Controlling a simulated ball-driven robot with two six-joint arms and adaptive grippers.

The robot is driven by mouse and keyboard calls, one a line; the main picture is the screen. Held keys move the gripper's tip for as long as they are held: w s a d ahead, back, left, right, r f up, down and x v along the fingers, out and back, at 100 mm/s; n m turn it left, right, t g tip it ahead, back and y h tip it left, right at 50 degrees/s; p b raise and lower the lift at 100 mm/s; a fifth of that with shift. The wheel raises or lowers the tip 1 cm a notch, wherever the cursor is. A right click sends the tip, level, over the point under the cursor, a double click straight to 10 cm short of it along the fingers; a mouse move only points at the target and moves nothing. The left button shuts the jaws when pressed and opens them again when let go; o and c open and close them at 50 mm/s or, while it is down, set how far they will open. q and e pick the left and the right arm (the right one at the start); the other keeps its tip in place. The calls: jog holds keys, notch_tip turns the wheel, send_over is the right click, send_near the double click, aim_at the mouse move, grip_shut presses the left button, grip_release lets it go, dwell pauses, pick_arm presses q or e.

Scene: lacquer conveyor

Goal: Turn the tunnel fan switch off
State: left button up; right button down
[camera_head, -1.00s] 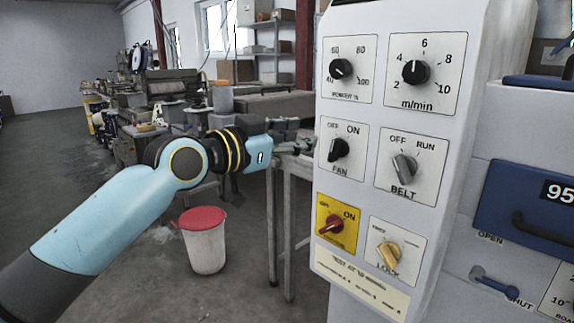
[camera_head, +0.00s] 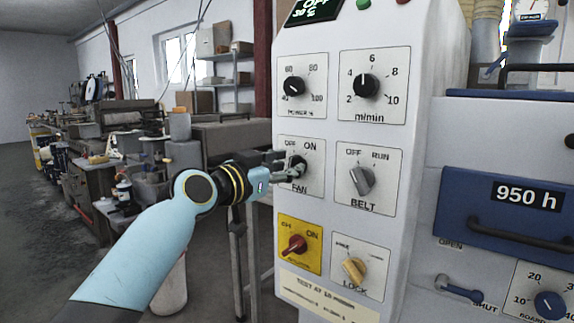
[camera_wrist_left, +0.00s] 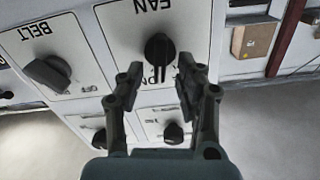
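The fan switch (camera_head: 299,163) is a black rotary knob on a white plate marked OFF, ON and FAN, in the left column of the control panel. My left gripper (camera_head: 283,163) is right at it and partly covers it in the head view. In the left wrist view the fan knob (camera_wrist_left: 159,50) shows upside down, just beyond my open fingers (camera_wrist_left: 161,76). One finger lies on each side of its line, and I see no clear grip on it. Its exact setting is hard to read, as fingers hide part of the plate. My right gripper is out of view.
The grey belt knob (camera_head: 361,181) is beside the fan plate. A red switch (camera_head: 294,245) on a yellow plate and a yellow lock knob (camera_head: 354,269) lie below. The power dial (camera_head: 294,86) and speed dial (camera_head: 366,85) are above. Free space lies left of the panel.

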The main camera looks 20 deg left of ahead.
pick_arm(q)
jog(key=shift+w+d, duration=0.2)
jog(key=shift+w, duration=0.2)
grip_shut()
jog(key=shift+n, duration=0.4)
jog(key=n+p, duration=0.1)
jog(key=n, duration=0.5)
jog(key=n+p, duration=0.1)
jog(key=n, duration=0.2)
jog(key=shift+w+a+f+p, duration=0.1)
jog(key=shift+a+p, duration=0.25)
jog(key=shift+a, duration=0.05)
dwell(1.0)
